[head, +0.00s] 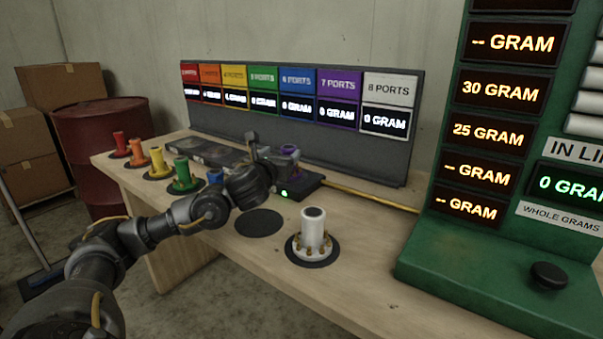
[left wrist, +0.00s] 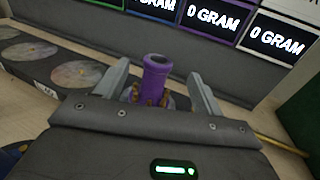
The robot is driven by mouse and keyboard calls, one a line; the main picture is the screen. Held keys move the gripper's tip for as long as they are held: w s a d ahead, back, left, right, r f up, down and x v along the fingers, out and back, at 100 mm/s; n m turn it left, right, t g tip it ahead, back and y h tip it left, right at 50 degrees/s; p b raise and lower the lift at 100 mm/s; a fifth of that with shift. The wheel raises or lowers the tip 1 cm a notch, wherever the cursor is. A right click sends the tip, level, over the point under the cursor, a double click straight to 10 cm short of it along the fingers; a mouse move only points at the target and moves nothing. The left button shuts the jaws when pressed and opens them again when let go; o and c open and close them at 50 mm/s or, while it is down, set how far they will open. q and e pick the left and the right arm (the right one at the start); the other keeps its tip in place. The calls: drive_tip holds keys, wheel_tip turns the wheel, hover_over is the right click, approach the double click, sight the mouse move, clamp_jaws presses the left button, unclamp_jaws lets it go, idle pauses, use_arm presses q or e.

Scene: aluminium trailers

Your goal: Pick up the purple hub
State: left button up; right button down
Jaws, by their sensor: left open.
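The purple hub (left wrist: 156,72) stands upright in the left wrist view, a purple tube with brass-coloured fittings around its lower part. In the head view, its purple shows (head: 290,149) mostly behind my left gripper (head: 282,160). In the left wrist view, my left gripper (left wrist: 160,88) is open, with one grey finger on each side of the hub and a visible gap at its upper part. The hub's base is hidden by the gripper body. My right gripper is not in view.
A white hub (head: 313,230) stands on a dark disc at the front of the bench. An empty disc (head: 259,222) is left of it. Red, orange, yellow, green (head: 182,174) and blue hubs stand left. A port display (head: 300,145) stands behind; a green console (head: 480,260) is right.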

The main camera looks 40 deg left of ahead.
sight(285, 149)
use_arm(q)
drive_tip(key=x, duration=0.4)
drive_tip(key=shift+w, duration=0.15)
drive_tip(key=shift+f+p+x, duration=0.15)
drive_tip(key=shift+p+x, duration=0.05)
drive_tip(key=shift+x, duration=1.1)
drive_tip(key=shift+f+p+x, duration=0.15)
drive_tip(key=shift+p+x, duration=0.05)
drive_tip(key=shift+x, duration=1.1)
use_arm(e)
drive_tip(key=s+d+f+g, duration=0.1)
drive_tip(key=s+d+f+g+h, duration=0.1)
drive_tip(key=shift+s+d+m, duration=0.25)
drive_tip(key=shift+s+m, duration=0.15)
use_arm(q)
drive_tip(key=shift+c, duration=0.5)
clamp_jaws()
drive_tip(key=shift+r, duration=0.1)
